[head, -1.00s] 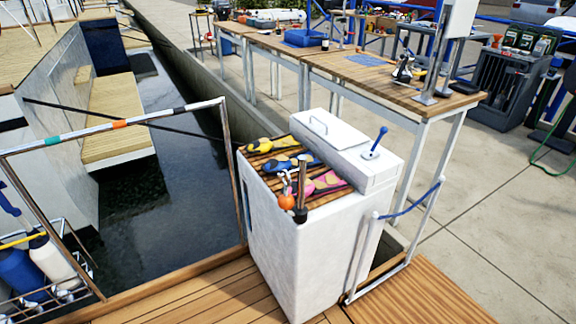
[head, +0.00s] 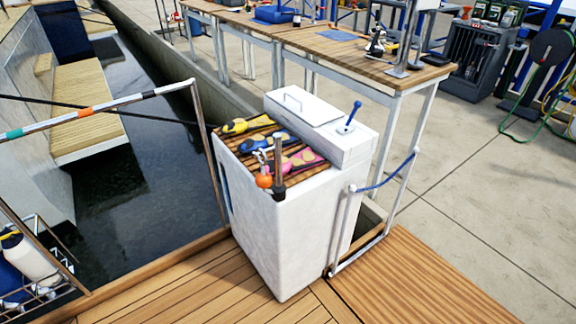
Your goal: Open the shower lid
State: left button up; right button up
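A white cockpit locker (head: 275,235) stands on the wooden deck in the middle of the head view. The lid looks closed. A blue-knobbed lever (head: 352,115) stands on the box near the lid's right end. I cannot tell for certain whether this lid is the shower lid. Neither of my grippers is in view.
Water lies left behind a rail (head: 95,105). Workbenches (head: 360,65) stand behind. The deck (head: 410,285) at front right is clear.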

aim_at(316, 113)
jog(key=i+l+u, duration=0.2)
jog(key=l+u, duration=0.15)
jog(key=i+l+u, duration=0.15)
jog(key=l+u, duration=0.2)
jog(key=l, duration=0.25)
jog(key=i+l+u, duration=0.1)
jog(key=l+u, duration=0.2)
jog(key=l, duration=0.2)
jog(key=l+u, duration=0.35)
jog(key=l, duration=0.2)
jog(key=l+u, duration=0.35)
jog(key=l, duration=0.2)
jog(key=k+l+u, duration=0.1)
jog(key=l+u, duration=0.25)
jog(key=l, duration=0.15)
jog(key=k+l+u, duration=0.2)
jog(key=l+u, duration=0.15)
jog(key=l, duration=0.15)
jog(key=k+l+u, duration=0.3)
jog(key=l, duration=0.15)
jog(key=i+l, duration=0.05)
jog(key=i, duration=0.05)
